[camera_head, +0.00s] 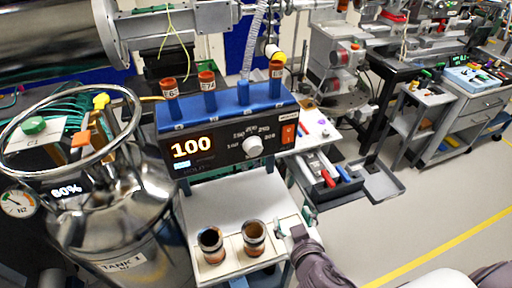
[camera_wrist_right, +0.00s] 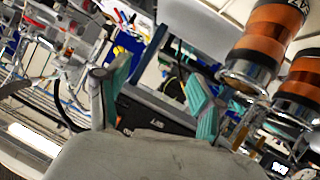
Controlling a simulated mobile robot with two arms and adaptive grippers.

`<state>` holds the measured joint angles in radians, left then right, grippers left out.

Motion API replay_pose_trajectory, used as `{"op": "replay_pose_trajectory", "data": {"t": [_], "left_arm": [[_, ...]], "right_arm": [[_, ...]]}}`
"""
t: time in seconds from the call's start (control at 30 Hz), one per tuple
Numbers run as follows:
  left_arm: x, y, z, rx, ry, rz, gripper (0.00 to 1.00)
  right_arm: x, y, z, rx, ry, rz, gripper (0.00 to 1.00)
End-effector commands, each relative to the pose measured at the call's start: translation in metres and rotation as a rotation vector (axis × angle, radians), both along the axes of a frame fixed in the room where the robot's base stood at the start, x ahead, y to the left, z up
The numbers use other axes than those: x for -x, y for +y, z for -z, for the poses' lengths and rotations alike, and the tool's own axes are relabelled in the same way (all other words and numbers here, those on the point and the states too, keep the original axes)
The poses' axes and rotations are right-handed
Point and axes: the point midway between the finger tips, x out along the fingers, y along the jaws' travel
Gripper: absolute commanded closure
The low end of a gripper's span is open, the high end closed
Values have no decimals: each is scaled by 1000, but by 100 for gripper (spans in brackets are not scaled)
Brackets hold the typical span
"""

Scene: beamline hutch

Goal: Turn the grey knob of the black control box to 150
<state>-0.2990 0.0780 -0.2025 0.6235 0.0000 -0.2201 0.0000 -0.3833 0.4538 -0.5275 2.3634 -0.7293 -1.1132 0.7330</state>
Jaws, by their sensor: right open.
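My right gripper (camera_head: 287,229) is below and to the right of the knob, near the bench's front right corner and apart from the box. In the wrist view my right gripper (camera_wrist_right: 160,97) has its two teal fingers spread with nothing between them. The knob cannot be made out in the wrist view. My left gripper is not in view.
A blue rack (camera_head: 228,108) with several tubes sits on the box. Two brown-and-silver jars (camera_head: 211,246) stand on the bench (camera_head: 218,205) in front. A steel tank (camera_head: 116,221) is close on the left. A grey tray (camera_head: 383,181) and tools are at right, with open floor beyond.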

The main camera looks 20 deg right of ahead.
Motion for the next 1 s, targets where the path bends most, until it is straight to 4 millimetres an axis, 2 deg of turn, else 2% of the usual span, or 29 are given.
{"op": "replay_pose_trajectory", "data": {"t": [0.03,0.1,0.2,0.3,0.43,0.57,0.83,1.0], "left_arm": [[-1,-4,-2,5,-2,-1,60],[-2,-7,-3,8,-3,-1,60],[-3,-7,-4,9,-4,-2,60],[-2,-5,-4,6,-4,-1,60],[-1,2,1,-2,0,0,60],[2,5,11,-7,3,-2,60],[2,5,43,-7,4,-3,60],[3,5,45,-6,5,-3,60]], "right_arm": [[-3,9,-32,-14,-115,-34,33],[-2,22,-67,-52,-251,-78,33],[4,37,-103,-107,-386,-136,33],[9,45,-122,-144,-456,-172,33],[6,48,-128,-159,-484,-184,33],[-8,48,-126,-159,-487,-181,33],[-45,50,-124,-157,-486,-182,33],[-75,50,-128,-155,-483,-181,33]]}}
